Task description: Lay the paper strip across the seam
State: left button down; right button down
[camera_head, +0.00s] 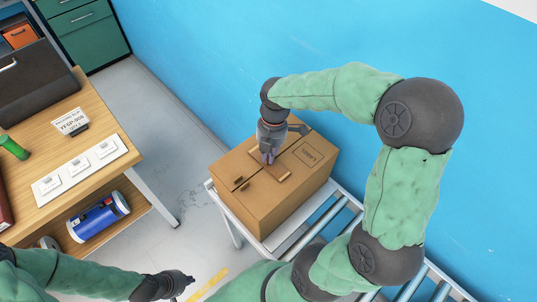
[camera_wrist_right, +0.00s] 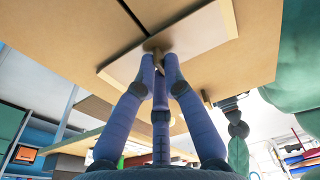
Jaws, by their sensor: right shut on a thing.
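The closed cardboard box (camera_head: 256,205) stands on the roller conveyor. The paper strip (camera_head: 283,174), a pale flat piece, is at the middle of its top under my right gripper (camera_head: 268,157). In the right wrist view, my right gripper (camera_wrist_right: 159,62) is shut on a small round knob on the strip (camera_wrist_right: 205,35). The dark seam (camera_wrist_right: 129,14) runs to the strip's edge, and the strip covers part of it. I cannot tell whether the strip lies fully flat. My left gripper (camera_head: 188,281) is low in the head view, away from the box; its finger opening is unclear.
A wooden table (camera_head: 110,150) at left holds a white panel (camera_head: 80,170), a label stand (camera_head: 72,122) and a dark case (camera_head: 35,85). A blue roll (camera_head: 98,217) lies on its lower shelf. The conveyor (camera_head: 320,225) runs along the blue wall. Floor between is clear.

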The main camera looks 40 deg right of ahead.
jog(key=shift+f, duration=0.15)
jog(key=c, duration=1.3)
grip_release()
jog(key=shift+c, duration=0.2)
notch_tip(320, 180, up, 12)
jog(key=d+p, duration=0.1)
jog(key=p, duration=0.3)
jog(key=shift+d, duration=0.2)
jog(key=shift+w, duration=0.1)
